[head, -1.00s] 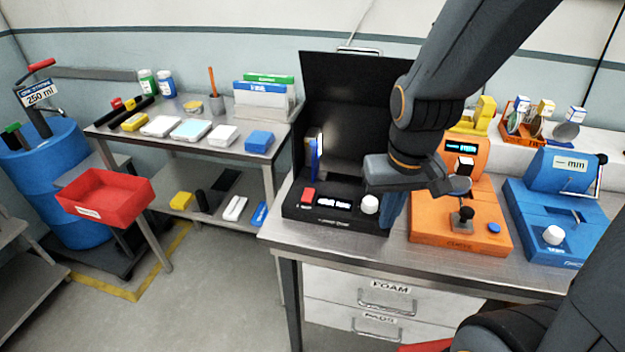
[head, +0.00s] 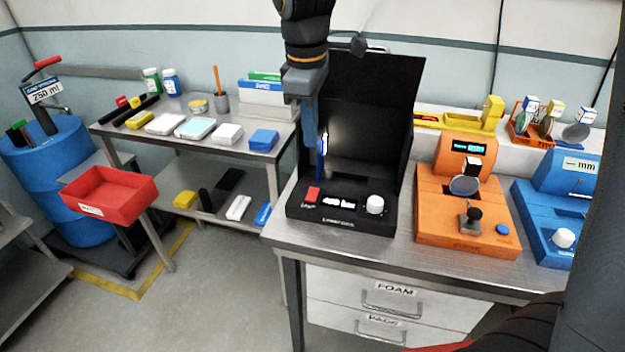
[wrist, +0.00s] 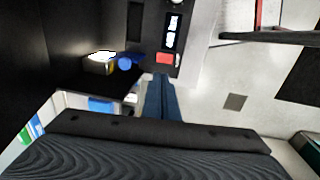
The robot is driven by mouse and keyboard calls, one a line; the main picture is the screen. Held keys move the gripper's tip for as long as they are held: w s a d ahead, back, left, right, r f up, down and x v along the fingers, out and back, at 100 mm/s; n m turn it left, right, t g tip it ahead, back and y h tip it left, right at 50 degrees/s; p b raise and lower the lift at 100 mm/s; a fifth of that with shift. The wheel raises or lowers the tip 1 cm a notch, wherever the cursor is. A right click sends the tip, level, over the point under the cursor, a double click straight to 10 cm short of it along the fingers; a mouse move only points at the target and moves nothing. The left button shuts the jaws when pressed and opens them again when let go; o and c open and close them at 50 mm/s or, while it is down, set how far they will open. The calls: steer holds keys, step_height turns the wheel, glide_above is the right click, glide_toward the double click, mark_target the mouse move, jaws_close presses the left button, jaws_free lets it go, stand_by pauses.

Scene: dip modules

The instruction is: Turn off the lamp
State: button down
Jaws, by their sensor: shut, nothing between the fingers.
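The lamp unit is a black box (head: 340,222) with a raised black back panel (head: 380,95) on the metal bench. Its front carries a red switch (head: 312,194), a lit display (head: 339,203) and a white knob (head: 375,204). A bright white glow (head: 326,140) shows at its left inside; it also shows in the wrist view (wrist: 100,56). My gripper (head: 310,165) is shut and empty, pointing down above and behind the red switch, at the box's left side. In the wrist view its blue fingers (wrist: 160,80) lie just below the red switch (wrist: 165,58), apparently apart from it.
An orange device (head: 440,235) with a black joystick and a blue device (head: 540,240) stand to the right on the bench. A side table (head: 180,145) with small boxes stands at left. A red tray (head: 110,200) is at far left. Floor in between is clear.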

mark_target(312, 194)
steer(key=f+p, duration=0.1)
steer(key=f, duration=0.3)
steer(key=w+f+p, duration=0.1)
steer(key=f, duration=0.4)
steer(key=f+p, duration=0.1)
steer(key=f, duration=0.4)
steer(key=shift+w+d+p, duration=0.25)
steer(key=shift+d+p, duration=0.05)
steer(key=shift+d, duration=0.05)
steer(key=shift+w+f, duration=0.1)
steer(key=shift+f, duration=0.1)
steer(key=shift+s, duration=0.25)
steer(key=shift+s+a+r+p, duration=0.15)
steer(key=shift+s+a+p, duration=0.1)
steer(key=shift+s+p, duration=0.25)
steer(key=shift+r, duration=0.1)
